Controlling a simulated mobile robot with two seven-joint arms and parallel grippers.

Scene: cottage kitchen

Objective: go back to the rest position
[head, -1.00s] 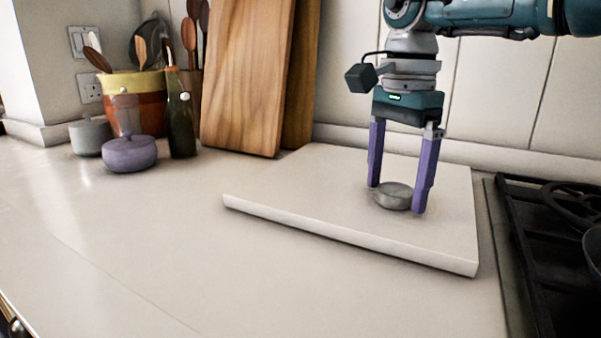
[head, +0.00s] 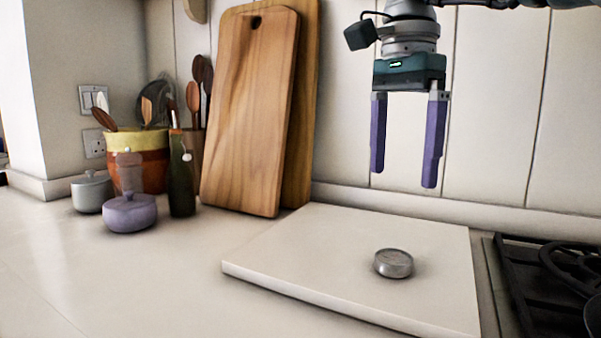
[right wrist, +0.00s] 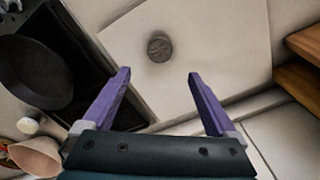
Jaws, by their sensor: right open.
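My right gripper (head: 405,180) is open and empty, with its two purple fingers pointing down. It hangs in the air above the pale board, in front of the tiled wall. A small round grey metal tin (head: 394,263) lies on the board below it, apart from the fingers. In the right wrist view the tin (right wrist: 160,47) shows beyond the open fingertips (right wrist: 158,75). My left gripper is not in view.
The pale board (head: 290,262) lies on the counter beside a black stove (head: 520,285). Wooden cutting boards (head: 250,110) lean on the wall. A purple lidded pot (head: 130,213), a dark bottle (head: 181,180) and a utensil crock (head: 150,165) stand at left. The front left counter is clear.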

